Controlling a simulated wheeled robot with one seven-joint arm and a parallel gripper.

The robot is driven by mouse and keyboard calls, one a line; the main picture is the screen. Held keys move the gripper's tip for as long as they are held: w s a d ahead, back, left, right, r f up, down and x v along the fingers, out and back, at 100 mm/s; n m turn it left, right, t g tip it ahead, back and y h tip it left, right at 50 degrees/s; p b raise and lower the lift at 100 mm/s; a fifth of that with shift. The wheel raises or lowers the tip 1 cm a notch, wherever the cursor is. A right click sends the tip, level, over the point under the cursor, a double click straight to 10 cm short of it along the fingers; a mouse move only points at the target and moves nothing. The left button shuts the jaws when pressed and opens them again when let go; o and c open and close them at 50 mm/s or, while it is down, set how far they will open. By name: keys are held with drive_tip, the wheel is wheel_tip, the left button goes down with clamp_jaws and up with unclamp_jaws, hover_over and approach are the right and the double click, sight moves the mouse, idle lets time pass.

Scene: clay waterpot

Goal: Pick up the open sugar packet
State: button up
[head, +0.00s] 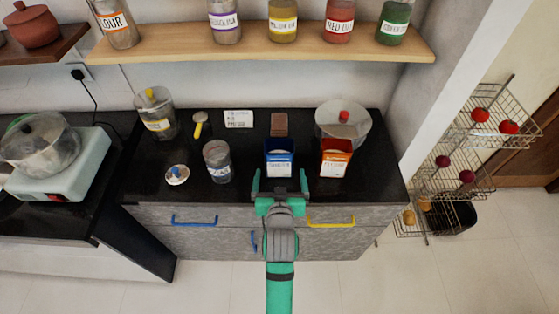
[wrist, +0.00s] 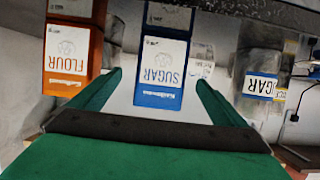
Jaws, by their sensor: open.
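The blue sugar packet (head: 280,160) stands upright on the black counter, its top looking open and dark inside. It also shows in the wrist view (wrist: 160,72), upside down, with a white SUGAR label between my fingers. My gripper (head: 280,176) is open and empty at the counter's front edge, its fingers pointing toward the packet. In the wrist view my gripper (wrist: 160,80) has one green finger on each side of the packet's image. The packet is farther out, and I see no contact.
The orange flour packet (head: 336,158) stands just right of the sugar packet. A clear jar (head: 217,162) stands to its left, with a blue-knobbed lid (head: 177,175) beyond. A brown block (head: 279,124) is behind. A wooden shelf (head: 260,48) with jars hangs above the counter.

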sight(279, 151)
drive_tip(key=shift+w+r, duration=0.65)
drive_tip(key=shift+w, duration=0.55)
drive_tip(key=x, duration=0.5)
drive_tip(key=shift+x, duration=2.65)
drive_tip(key=shift+a+r, duration=0.1)
drive_tip(key=shift+a, duration=0.05)
drive_tip(key=c, duration=1.4)
